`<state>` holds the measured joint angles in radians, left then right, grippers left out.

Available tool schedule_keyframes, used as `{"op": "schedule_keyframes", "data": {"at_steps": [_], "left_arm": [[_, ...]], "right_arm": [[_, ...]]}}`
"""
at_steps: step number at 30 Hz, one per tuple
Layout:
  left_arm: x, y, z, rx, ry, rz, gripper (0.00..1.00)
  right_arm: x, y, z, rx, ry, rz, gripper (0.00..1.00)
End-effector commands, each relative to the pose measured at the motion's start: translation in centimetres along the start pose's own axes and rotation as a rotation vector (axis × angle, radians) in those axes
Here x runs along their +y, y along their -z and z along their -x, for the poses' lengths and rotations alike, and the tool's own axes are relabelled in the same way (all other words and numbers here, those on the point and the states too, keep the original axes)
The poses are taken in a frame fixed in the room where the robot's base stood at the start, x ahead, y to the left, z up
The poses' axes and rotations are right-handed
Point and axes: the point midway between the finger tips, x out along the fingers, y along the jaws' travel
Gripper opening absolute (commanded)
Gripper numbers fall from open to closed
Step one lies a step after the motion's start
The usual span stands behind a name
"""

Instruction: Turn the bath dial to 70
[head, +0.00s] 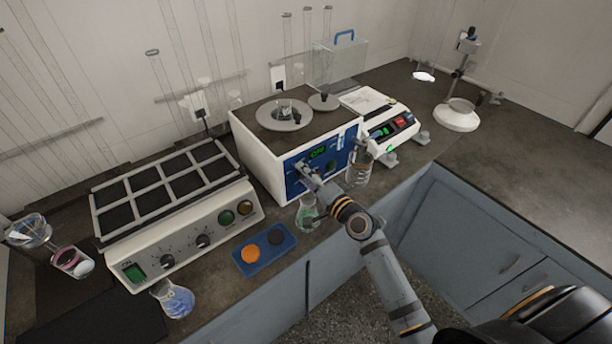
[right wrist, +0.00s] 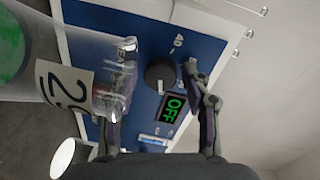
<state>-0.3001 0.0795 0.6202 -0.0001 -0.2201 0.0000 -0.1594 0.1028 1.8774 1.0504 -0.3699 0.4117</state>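The bath (head: 262,160) is a white box with a blue front panel and a green display, which reads OFF in the right wrist view (right wrist: 172,107). Its dark round dial (right wrist: 160,74) has a small pale mark at its edge. In the head view my right gripper (head: 306,171) is at the left part of the panel and hides the dial. In the right wrist view my right gripper (right wrist: 164,78) is open, its fingers on either side of the dial with gaps visible; contact with the panel is unclear. My left gripper is not in view.
A flask with green liquid (head: 307,214) stands just below my right gripper. A glass vessel (head: 359,170) stands right of it. A blue tray (head: 242,268) with orange and dark discs lies in front. A shaker with knobs (head: 185,240) is left, a balance (head: 390,130) right.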

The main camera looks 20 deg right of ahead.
Motion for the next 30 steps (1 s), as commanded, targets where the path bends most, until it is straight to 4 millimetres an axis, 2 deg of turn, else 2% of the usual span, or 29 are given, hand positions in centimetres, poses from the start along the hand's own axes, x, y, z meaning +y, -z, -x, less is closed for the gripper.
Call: {"op": "schedule_keyframes", "data": {"at_steps": [8,11,14,21,24,30], "left_arm": [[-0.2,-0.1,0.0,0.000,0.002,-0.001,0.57],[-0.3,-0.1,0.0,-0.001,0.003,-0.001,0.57],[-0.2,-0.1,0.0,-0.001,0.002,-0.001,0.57],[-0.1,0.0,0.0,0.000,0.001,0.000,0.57],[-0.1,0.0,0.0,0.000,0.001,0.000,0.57],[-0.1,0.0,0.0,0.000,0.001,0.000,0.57]], "right_arm": [[-0.1,0.0,0.0,0.000,0.001,0.001,0.55],[0.1,0.0,0.6,0.000,-0.001,0.001,0.55],[0.1,0.0,2.2,-0.002,-0.003,0.005,0.55],[0.2,-0.1,8.3,-0.005,-0.005,0.006,0.55],[0.1,-0.1,10.2,-0.005,-0.004,0.005,0.55],[0.0,0.0,11.9,-0.002,-0.001,0.001,0.55]]}}
